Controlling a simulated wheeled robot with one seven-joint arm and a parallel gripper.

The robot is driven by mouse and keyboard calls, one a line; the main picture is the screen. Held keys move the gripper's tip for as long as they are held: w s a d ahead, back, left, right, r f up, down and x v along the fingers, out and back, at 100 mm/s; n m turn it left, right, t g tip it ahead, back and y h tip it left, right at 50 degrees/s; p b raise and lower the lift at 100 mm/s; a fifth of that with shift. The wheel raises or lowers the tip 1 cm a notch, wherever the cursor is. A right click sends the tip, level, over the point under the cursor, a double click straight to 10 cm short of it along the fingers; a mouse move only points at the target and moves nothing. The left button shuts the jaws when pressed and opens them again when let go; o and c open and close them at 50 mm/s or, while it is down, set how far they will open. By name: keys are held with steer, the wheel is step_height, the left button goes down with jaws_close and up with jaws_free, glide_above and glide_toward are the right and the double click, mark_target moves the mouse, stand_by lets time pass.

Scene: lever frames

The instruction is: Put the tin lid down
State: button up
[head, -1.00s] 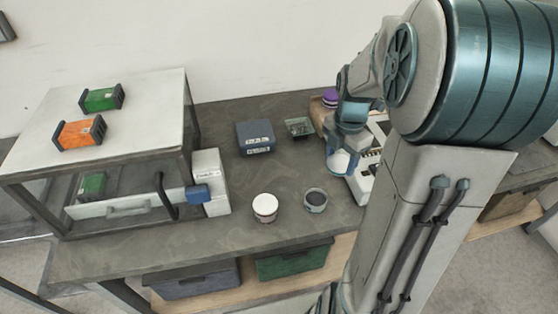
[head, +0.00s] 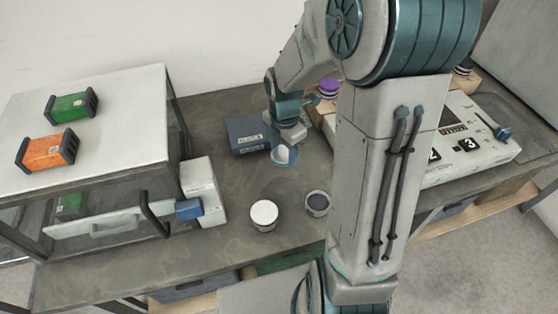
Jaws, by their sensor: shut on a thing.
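My gripper (head: 291,138) is over the bench, in front of the dark blue box, shut on a round pale lid with a blue edge, the tin lid (head: 284,157). The lid appears to hang tilted below the fingers and above the bench top; the exact gap cannot be told. An open tin (head: 317,203) with a dark inside stands nearer the front, below and right of the lid in the picture. A tin with a white top (head: 264,214) stands to its left.
The bench top (head: 227,230) is bare around the tins. A dark blue box (head: 248,134) stands behind the lid. A white panel with a lever (head: 465,140) is right, partly behind my arm.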

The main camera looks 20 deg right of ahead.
mark_target(280, 169)
steer(key=shift+w+a+f, duration=0.1)
steer(key=shift+a+f, duration=0.4)
steer(key=shift+a, duration=0.05)
steer(key=shift+f, duration=1.8)
steer(key=shift+f+b, duration=0.2)
steer(key=shift+b, duration=0.1)
steer(key=o, duration=1)
steer(key=shift+c, duration=0.2)
steer(key=shift+r, duration=0.15)
